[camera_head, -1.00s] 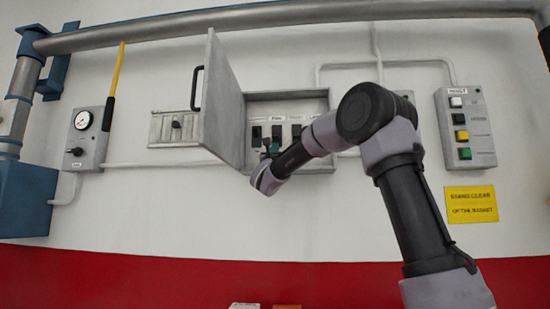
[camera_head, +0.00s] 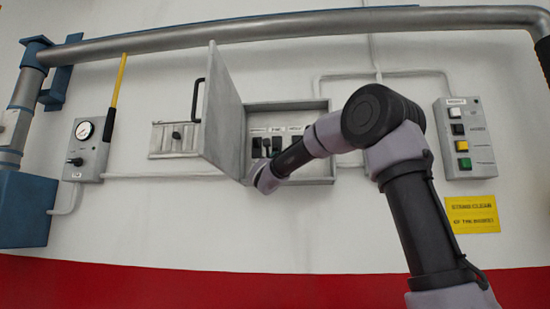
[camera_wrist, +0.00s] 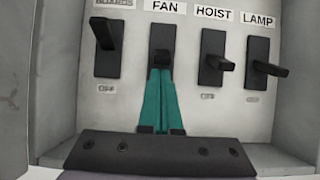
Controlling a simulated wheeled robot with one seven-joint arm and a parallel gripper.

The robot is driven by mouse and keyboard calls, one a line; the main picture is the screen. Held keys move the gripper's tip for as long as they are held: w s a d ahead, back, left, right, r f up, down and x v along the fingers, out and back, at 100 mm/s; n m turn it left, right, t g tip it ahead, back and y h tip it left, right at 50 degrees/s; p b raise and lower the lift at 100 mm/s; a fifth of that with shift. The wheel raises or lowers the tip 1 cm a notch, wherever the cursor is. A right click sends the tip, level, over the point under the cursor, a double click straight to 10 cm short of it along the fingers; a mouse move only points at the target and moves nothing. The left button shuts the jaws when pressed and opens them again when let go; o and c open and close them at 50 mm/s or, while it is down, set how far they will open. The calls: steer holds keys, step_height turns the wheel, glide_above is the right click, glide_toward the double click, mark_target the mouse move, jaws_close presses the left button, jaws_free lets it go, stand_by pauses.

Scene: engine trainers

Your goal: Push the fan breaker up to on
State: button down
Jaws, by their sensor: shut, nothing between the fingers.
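The fan breaker (camera_wrist: 162,45) is a black switch under the FAN label in the wrist view, second from the left. My gripper (camera_wrist: 160,73) is shut, its teal fingers pointing up just below the fan lever (camera_wrist: 161,57). The tips look touching or very close to the lever; I cannot tell which. The lever sticks out toward the camera. In the head view, the open breaker box (camera_head: 318,104) is partly hidden by my arm.
The BOARDS breaker (camera_wrist: 106,45) stands left, its lever up. The HOIST breaker (camera_wrist: 221,56) and LAMP breaker (camera_wrist: 258,62) stand right, close by. The box door (camera_head: 221,115) stands open at the left. A button panel (camera_head: 465,138) is on the wall further right.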

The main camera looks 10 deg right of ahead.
steer(key=shift+s+r+g, duration=0.2)
steer(key=shift+r+g, duration=0.05)
steer(key=shift+g, duration=0.45)
steer(key=shift+s+a+r, duration=0.15)
steer(key=shift+s+r, duration=0.05)
steer(key=shift+r, duration=0.1)
steer(key=shift+s+a+r, duration=0.1)
steer(key=shift+s+r, duration=0.1)
steer(key=shift+r, duration=0.35)
steer(key=shift+s+r, duration=0.2)
steer(key=shift+r, duration=0.3)
steer(key=shift+f, duration=0.1)
